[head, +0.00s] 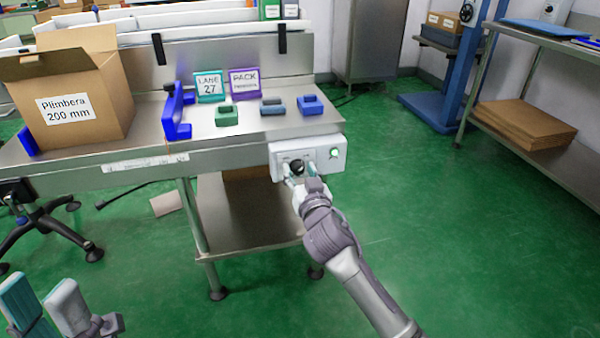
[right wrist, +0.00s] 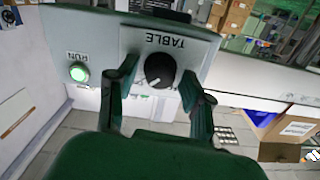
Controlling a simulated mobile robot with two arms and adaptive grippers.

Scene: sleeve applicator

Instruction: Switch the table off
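The white control box (head: 330,154) is on the front right corner of the steel table (head: 238,132). In the right wrist view its black knob (right wrist: 160,69) is under the upside-down label TABLE. The RUN lamp (right wrist: 78,72) glows green, and it also shows lit in the head view (head: 334,154). My right gripper (right wrist: 159,76) is open, with one finger on each side of the knob and visible gaps. In the head view my right gripper (head: 292,172) covers part of the box front. My left gripper (head: 39,285) is open and empty at the lower left, away from the table.
An open carton (head: 85,108) labelled Plimbera 200 mm stands on the table's left. Blue brackets (head: 177,112), two signs and small green and blue blocks (head: 310,104) are on the top. A chair base (head: 45,222) is at left.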

